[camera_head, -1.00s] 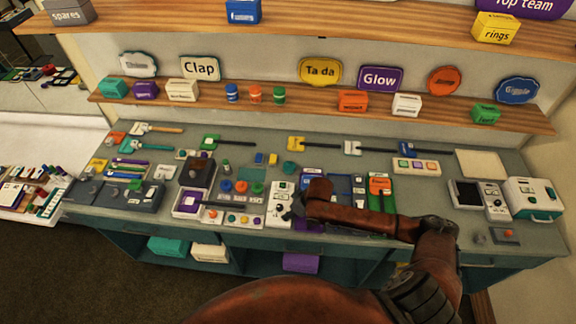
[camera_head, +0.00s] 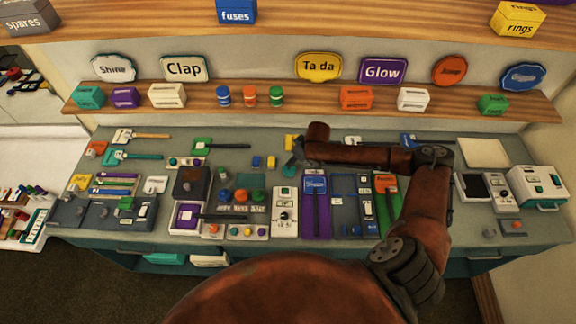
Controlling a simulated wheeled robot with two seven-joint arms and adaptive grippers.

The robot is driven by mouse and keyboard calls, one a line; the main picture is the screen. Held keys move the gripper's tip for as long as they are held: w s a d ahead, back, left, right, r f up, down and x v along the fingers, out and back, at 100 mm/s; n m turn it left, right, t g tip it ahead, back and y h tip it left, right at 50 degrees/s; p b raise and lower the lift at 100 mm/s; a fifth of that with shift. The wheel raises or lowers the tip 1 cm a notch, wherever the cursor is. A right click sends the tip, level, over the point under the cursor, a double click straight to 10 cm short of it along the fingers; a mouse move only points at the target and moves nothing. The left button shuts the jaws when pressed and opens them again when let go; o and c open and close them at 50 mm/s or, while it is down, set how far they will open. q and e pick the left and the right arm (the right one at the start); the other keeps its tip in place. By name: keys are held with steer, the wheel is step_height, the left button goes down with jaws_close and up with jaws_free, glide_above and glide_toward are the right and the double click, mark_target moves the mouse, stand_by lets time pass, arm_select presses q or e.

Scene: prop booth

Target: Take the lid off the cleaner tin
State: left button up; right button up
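A small round teal tin (camera_head: 290,171) sits on the bench top, left of the bench's middle; no label on it is legible, so I cannot tell for sure that it is the cleaner tin. My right gripper (camera_head: 294,160) is right at the tin, over its upper side, and hides part of it. I cannot tell whether the fingers touch it or how far they are open. Whether the tin's lid is on is too small to make out. My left gripper is not in view.
Small blue and yellow blocks (camera_head: 264,162) lie just left of the tin. Panels with switches, sliders and buttons (camera_head: 285,212) fill the bench's front. Blue, orange and green jars (camera_head: 249,96) stand on the lower shelf (camera_head: 330,107) behind. My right arm covers part of the bench right of the tin.

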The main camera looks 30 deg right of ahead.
mark_target(292, 170)
steer(key=x, duration=0.1)
steer(key=p+x, duration=0.1)
steer(key=x, duration=0.1)
steer(key=shift+a, duration=0.35)
steer(key=shift+x, duration=1.15)
steer(key=shift+f, duration=0.25)
steer(key=c, duration=0.8)
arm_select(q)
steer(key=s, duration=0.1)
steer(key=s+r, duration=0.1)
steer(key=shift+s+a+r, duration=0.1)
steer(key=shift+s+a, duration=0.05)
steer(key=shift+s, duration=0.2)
arm_select(e)
jaws_close()
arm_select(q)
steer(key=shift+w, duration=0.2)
